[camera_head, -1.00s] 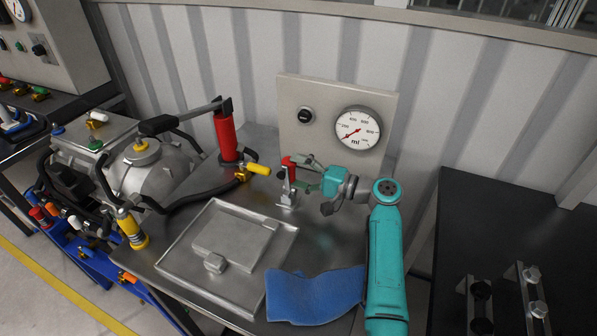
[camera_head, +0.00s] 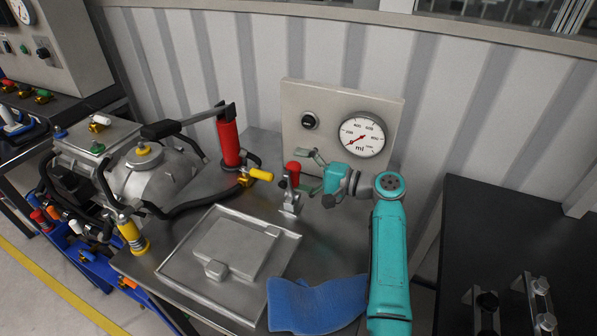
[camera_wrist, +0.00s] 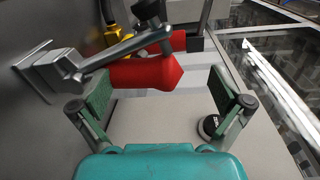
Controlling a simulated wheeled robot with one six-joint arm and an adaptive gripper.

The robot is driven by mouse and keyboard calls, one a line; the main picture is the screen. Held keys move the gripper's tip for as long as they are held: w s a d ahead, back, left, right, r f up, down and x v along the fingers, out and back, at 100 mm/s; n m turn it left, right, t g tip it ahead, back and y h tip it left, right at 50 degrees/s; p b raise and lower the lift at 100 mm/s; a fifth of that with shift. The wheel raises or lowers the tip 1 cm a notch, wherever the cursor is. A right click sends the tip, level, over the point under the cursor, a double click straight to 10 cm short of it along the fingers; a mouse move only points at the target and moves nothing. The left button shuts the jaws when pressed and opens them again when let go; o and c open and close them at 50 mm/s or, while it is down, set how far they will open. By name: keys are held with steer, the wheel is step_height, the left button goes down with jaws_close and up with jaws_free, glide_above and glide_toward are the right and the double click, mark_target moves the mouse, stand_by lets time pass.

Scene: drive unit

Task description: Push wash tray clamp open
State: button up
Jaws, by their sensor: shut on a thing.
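The wash tray clamp is a small metal toggle clamp (camera_head: 290,207) with a red handle (camera_head: 293,168), standing behind the wash tray (camera_head: 190,282). In the wrist view the clamp's grey lever (camera_wrist: 125,50) runs from its base to the red handle (camera_wrist: 145,73). My gripper (camera_head: 314,174) is at the clamp from the right. In the wrist view my gripper's fingers (camera_wrist: 160,95) stand well apart, with the red handle between them and close to the left finger. It is shut on the handle; the exact contact is hard to see.
A gauge panel (camera_head: 296,100) stands just behind the clamp. A red hand pump (camera_head: 229,140) with a long lever and a yellow-handled valve (camera_head: 260,174) are to the left. A blue cloth (camera_head: 318,303) lies in front. A dark table (camera_head: 510,230) is at right.

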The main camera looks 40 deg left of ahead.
step_height(320, 180, up, 9)
steer(key=d+n+y, duration=0.1)
steer(key=shift+m+h, duration=0.3)
steer(key=shift+m, duration=0.2)
steer(key=f, duration=0.5)
steer(key=d+f, duration=0.1)
steer(key=f, duration=0.1)
steer(key=shift+w+f, duration=0.15)
steer(key=shift+f, duration=0.05)
steer(key=shift+w+d+f, duration=0.1)
steer(key=shift+d+f, duration=0.1)
steer(key=shift+d, duration=0.25)
steer(key=shift+d+f, duration=0.15)
steer(key=shift+d, duration=0.3)
steer(key=shift+w+d, duration=0.15)
steer(key=shift+d, duration=0.55)
steer(key=v, duration=0.7)
steer(key=shift+d+f, duration=0.25)
steer(key=shift+d, duration=0.05)
